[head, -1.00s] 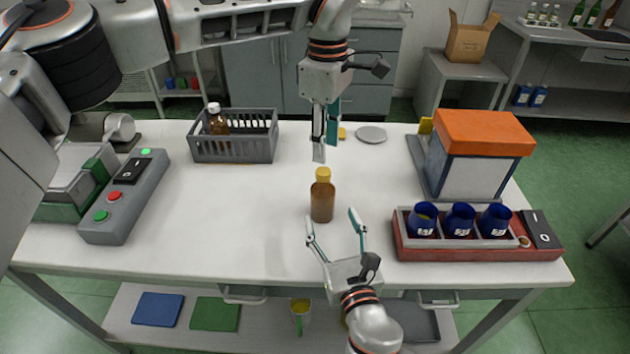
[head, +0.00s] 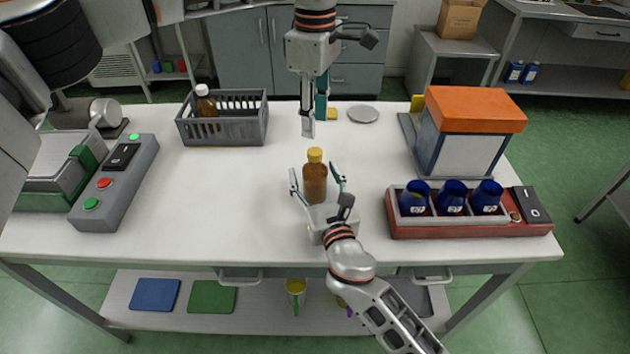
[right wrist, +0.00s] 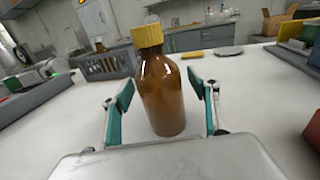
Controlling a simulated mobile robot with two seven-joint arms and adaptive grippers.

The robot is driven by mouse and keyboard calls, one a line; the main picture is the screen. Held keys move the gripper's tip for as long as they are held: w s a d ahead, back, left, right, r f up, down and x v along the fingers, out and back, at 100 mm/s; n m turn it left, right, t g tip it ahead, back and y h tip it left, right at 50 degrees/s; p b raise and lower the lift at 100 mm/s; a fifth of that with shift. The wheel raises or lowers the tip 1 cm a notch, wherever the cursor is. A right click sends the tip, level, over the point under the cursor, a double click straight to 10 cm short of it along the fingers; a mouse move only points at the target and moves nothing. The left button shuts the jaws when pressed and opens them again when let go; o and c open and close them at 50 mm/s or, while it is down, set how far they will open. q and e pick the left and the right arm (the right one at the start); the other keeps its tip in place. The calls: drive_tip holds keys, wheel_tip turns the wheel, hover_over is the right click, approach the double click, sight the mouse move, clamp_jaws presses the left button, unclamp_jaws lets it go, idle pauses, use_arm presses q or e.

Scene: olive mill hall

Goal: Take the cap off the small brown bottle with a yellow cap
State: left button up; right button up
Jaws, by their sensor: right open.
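The small brown bottle (head: 314,184) with a yellow cap (head: 314,154) stands upright on the white table. In the right wrist view the bottle (right wrist: 163,95) stands between the fingers, its yellow cap (right wrist: 147,36) above them. My right gripper (head: 318,182) is open around the bottle's body from the front, with gaps visible on both sides. My left gripper (head: 314,125) points down above and behind the bottle, clear of the cap. Its fingers overlap in the head view, so its opening is hard to judge.
A grey crate (head: 225,131) with a white-capped brown bottle (head: 205,107) stands back left. A button box (head: 117,184) is at left. A red rack (head: 470,229) with blue cups and an orange-topped machine (head: 472,110) are at right. A grey disc (head: 362,114) lies behind.

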sight(315, 151)
drive_tip(key=c, duration=1.7)
use_arm(q)
drive_tip(key=m, duration=0.4)
use_arm(e)
clamp_jaws()
use_arm(q)
drive_tip(key=shift+f+m, duration=0.15)
drive_tip(key=shift+m, duration=0.15)
drive_tip(key=shift+f, duration=3.85)
